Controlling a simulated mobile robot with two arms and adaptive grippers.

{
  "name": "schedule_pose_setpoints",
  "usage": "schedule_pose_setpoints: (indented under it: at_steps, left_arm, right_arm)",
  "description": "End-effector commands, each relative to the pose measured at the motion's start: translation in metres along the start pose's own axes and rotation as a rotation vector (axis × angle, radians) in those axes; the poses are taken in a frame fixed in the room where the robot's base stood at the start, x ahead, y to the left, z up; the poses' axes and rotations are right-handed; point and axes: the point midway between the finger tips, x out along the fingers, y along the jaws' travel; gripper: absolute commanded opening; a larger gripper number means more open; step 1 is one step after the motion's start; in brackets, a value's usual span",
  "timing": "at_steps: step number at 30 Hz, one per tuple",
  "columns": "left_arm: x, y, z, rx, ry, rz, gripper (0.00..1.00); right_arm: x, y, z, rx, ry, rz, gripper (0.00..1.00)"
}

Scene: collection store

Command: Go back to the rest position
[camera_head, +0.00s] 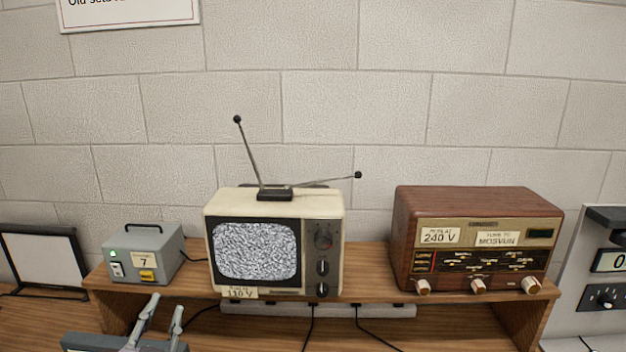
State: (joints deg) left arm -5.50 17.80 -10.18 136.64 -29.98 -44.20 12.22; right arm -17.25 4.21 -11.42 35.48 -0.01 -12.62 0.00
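My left gripper (166,304) shows at the bottom left, in front of the wooden shelf. Its two fingers point up and stand apart, with nothing seen between them. It is below the small grey box and to the left of the television, and appears clear of both. The lower part of my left arm is cut off by the picture's bottom edge. My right gripper is not in view.
A cream television (273,240) with grey static and two spread antennas stands on a wooden shelf (372,262). A grey box (146,255) labelled 7 is left of it, a brown radio (478,240) right. A power strip (385,310) and cables lie below.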

Motion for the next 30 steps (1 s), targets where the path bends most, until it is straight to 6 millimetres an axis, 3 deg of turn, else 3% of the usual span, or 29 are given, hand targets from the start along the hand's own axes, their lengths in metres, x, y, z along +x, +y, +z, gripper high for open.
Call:
schedule_pose_setpoints:
  at_steps: [1, 3, 6, 9, 15, 20, 24, 30]
  left_arm:
    - [-0.013, 0.013, 0.036, -0.032, -0.13, 0.036, 0.25]
    - [-0.036, 0.03, 0.082, -0.068, -0.305, 0.09, 0.25]
    - [-0.079, 0.056, 0.138, -0.106, -0.542, 0.178, 0.25]
    - [-0.126, 0.079, 0.177, -0.132, -0.744, 0.268, 0.25]
    - [-0.212, 0.111, 0.22, -0.164, -1.044, 0.429, 0.25]
    - [-0.278, 0.129, 0.235, -0.182, -1.238, 0.557, 0.25]
    - [-0.264, 0.155, 0.283, -0.172, -1.239, 0.552, 0.25]
    - [-0.263, 0.195, 0.357, -0.164, -1.266, 0.562, 0.25]
  right_arm:
    - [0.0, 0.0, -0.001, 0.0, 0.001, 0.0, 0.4]
    - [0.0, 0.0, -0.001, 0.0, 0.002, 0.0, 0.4]
    - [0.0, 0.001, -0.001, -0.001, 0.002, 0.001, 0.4]
    - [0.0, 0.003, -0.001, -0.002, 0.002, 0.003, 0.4]
    - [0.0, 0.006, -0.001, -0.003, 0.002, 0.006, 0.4]
    - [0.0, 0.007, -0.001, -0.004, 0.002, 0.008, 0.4]
    - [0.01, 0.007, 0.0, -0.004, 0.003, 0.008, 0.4]
    - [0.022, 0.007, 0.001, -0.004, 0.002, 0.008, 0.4]
